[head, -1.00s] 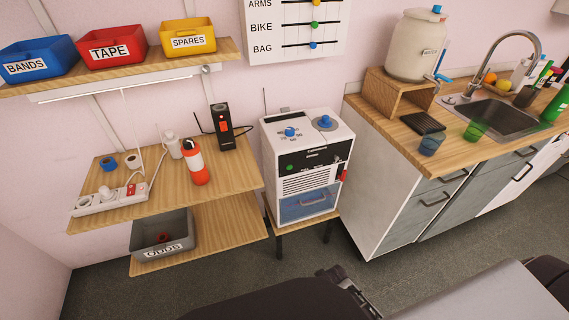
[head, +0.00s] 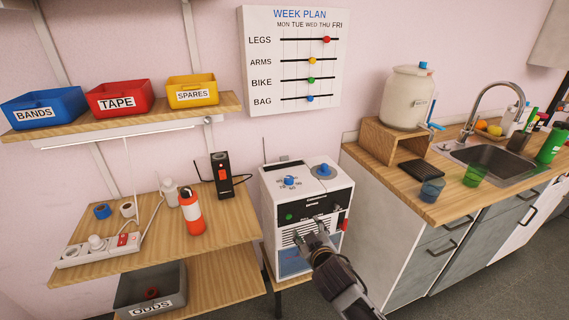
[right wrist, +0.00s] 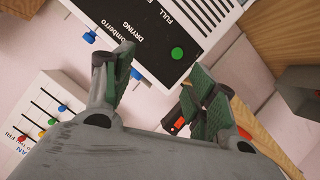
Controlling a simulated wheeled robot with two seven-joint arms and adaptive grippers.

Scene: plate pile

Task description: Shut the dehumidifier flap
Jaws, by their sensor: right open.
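The dehumidifier (head: 263,215) is a white box with two blue knobs on top, a black front panel, a grille and a blue tank (head: 291,264) low on its front. I cannot make out which part is the flap. My right gripper (head: 311,234) is open and empty in front of the grille, covering part of the grille and tank. In the right wrist view its spread fingers (right wrist: 160,88) point toward the black panel (right wrist: 150,45) with its green button. I cannot tell whether they touch the front. My left gripper is not in view.
A wooden shelf (head: 150,252) with an orange bottle (head: 191,213) and a black device (head: 222,176) stands close on the left. The sink counter (head: 395,180) is close on the right. A week plan board (head: 263,35) hangs above.

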